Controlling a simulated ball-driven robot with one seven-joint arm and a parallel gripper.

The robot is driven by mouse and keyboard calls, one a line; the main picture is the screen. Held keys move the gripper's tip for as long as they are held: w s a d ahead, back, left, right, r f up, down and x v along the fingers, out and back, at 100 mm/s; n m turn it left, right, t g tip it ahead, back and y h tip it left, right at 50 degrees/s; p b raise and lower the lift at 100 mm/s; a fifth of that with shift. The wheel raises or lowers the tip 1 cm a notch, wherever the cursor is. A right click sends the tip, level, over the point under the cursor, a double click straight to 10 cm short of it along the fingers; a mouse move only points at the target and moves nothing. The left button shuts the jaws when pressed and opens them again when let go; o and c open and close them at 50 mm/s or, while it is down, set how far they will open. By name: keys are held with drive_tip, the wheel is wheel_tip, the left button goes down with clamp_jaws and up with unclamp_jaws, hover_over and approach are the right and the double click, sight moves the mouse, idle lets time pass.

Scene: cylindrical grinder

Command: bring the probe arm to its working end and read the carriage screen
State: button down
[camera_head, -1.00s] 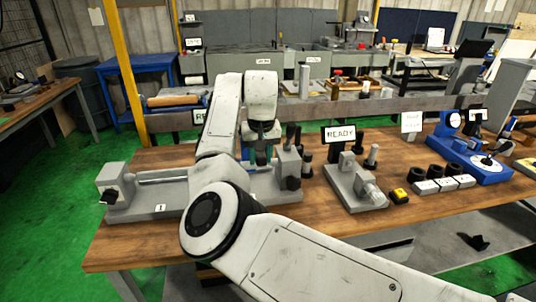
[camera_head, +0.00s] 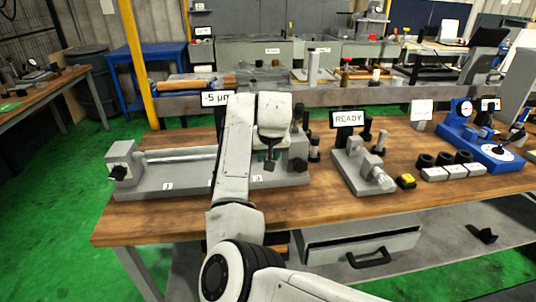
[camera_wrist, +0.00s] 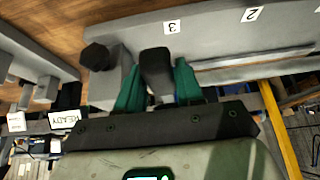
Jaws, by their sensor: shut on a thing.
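The long grey bed (camera_head: 190,178) of the grinder lies on the wooden bench, with number labels on its front. My gripper (camera_head: 268,155) is at its right end, near label 3 (camera_head: 257,179). In the wrist view, my gripper's green fingers (camera_wrist: 158,88) are shut on a dark block-shaped grip (camera_wrist: 156,62), which I take to be part of the probe arm. The rest of the probe arm and the carriage are mostly hidden by my arm. A screen (camera_head: 215,99) behind my arm shows "5 µm"; any sign before the 5 is unclear.
A dark knob (camera_wrist: 97,56) on the end block is close beside my gripper. Blue gauge stands (camera_head: 470,130) are further right.

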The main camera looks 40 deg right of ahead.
drive_tip(key=c, duration=0.8)
unclamp_jaws()
drive_tip(key=shift+f, duration=0.3)
drive_tip(key=shift+r, duration=0.1)
drive_tip(key=v, duration=1)
drive_tip(key=shift+s+r, duration=0.2)
drive_tip(key=shift+r, duration=0.1)
drive_tip(key=shift+a, duration=0.1)
drive_tip(key=s+f+n+g+h, duration=0.1)
drive_tip(key=s+f+n, duration=0.1)
drive_tip(key=s+f, duration=0.65)
drive_tip(key=s+f+n, duration=0.1)
drive_tip(key=s+f, duration=0.4)
drive_tip(key=f, duration=0.6)
drive_tip(key=s+a+f+n+g+y, duration=0.1)
drive_tip(key=s+a+f+y, duration=0.1)
drive_tip(key=s+a+f, duration=0.4)
drive_tip(key=s+a+f+n+g+y, duration=0.1)
drive_tip(key=s+a+f, duration=0.6)
drive_tip(key=s, duration=0.9)
drive_tip(key=shift+s+a+f+n+g+y, duration=0.25)
drive_tip(key=shift+s+a+n+g+y, duration=0.2)
drive_tip(key=shift+a+n, duration=0.4)
